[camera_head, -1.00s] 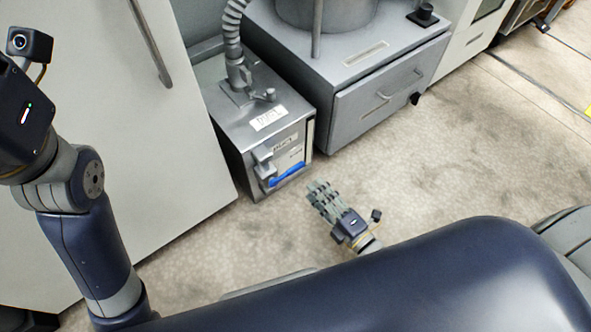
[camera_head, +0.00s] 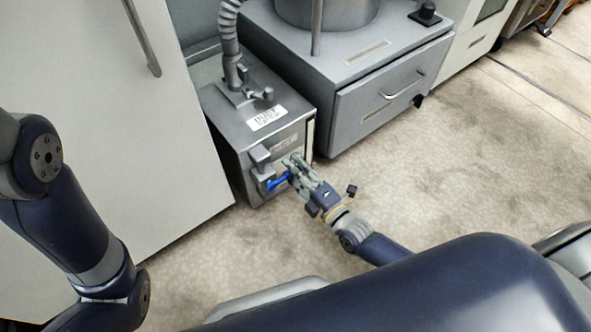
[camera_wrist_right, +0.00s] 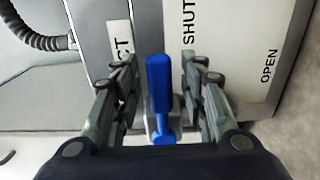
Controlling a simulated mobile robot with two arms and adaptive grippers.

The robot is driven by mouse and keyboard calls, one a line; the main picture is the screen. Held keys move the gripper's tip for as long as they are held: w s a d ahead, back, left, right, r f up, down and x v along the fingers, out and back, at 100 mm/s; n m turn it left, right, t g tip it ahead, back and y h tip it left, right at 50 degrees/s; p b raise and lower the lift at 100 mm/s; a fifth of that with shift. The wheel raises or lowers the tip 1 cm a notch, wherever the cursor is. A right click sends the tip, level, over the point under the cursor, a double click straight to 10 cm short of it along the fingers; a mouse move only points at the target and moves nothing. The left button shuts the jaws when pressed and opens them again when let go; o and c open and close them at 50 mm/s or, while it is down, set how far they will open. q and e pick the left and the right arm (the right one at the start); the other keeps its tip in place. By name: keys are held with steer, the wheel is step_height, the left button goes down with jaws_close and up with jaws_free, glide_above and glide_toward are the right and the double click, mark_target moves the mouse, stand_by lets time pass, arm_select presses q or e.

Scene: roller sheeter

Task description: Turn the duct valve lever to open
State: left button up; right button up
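The duct valve lever is a blue handle (camera_head: 277,182) on the front of a grey metal duct box (camera_head: 227,138). In the right wrist view the blue lever (camera_wrist_right: 160,92) stands between my right gripper's two fingers, with a gap on each side. My right gripper (camera_head: 296,172) is at the box front, open around the lever; the gripper also shows in the wrist view (camera_wrist_right: 161,85). Labels "SHUT" (camera_wrist_right: 189,22) and "OPEN" (camera_wrist_right: 268,67) are on the panel; the lever's tip points toward the SHUT side. My left gripper is out of view; only my left arm shows.
A larger grey cabinet with a drawer (camera_head: 385,95) stands right of the box. A tall white cabinet (camera_head: 110,120) is on the left. A ribbed hose (camera_head: 229,35) rises from the box top. The floor (camera_head: 450,170) to the right is clear.

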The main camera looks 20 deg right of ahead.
jaws_close()
